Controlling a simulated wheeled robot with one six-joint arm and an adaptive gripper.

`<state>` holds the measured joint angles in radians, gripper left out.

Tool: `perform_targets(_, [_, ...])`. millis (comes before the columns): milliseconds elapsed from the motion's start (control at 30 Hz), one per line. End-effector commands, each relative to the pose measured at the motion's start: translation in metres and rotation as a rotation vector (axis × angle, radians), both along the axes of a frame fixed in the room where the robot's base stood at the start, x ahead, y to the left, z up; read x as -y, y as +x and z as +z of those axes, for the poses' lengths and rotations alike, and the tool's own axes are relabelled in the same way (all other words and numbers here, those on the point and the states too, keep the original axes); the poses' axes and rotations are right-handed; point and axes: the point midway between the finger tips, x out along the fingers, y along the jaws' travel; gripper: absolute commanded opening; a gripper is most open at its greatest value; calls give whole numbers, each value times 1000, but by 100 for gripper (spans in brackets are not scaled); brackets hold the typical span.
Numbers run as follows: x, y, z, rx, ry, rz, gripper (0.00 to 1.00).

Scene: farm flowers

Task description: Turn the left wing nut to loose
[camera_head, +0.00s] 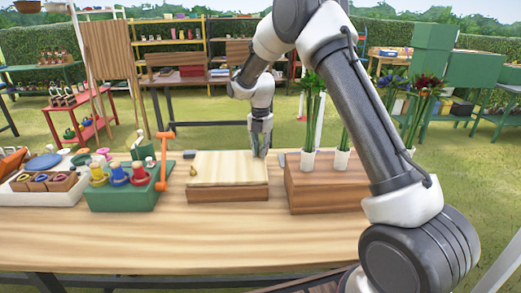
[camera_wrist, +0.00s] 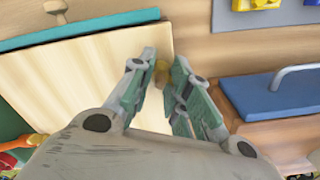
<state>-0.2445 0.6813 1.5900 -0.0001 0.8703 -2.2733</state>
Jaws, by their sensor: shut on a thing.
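A flower press with a pale wooden top board (camera_head: 228,167) on a brown base lies on the table. A small brass wing nut (camera_head: 193,171) shows at its left end in the head view. My gripper (camera_head: 260,153) points down at the press's right end. In the wrist view, the fingertips of my gripper (camera_wrist: 160,72) are close together around a brass wing nut (camera_wrist: 162,66) at the board's edge (camera_wrist: 120,50). The fingers partly hide this nut, and the head view does not show it.
A green box with coloured spools (camera_head: 120,197) and an orange clamp (camera_head: 164,160) stand left of the press. A brown wooden block (camera_head: 325,190) with white flower vases (camera_head: 341,159) stands close to the right. The front of the table (camera_head: 190,235) is clear.

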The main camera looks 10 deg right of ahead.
Motion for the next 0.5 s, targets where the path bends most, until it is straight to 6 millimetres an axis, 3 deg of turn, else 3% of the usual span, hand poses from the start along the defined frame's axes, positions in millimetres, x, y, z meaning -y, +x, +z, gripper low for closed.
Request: perform_targets(500, [0, 0, -1, -1, 0, 361, 0])
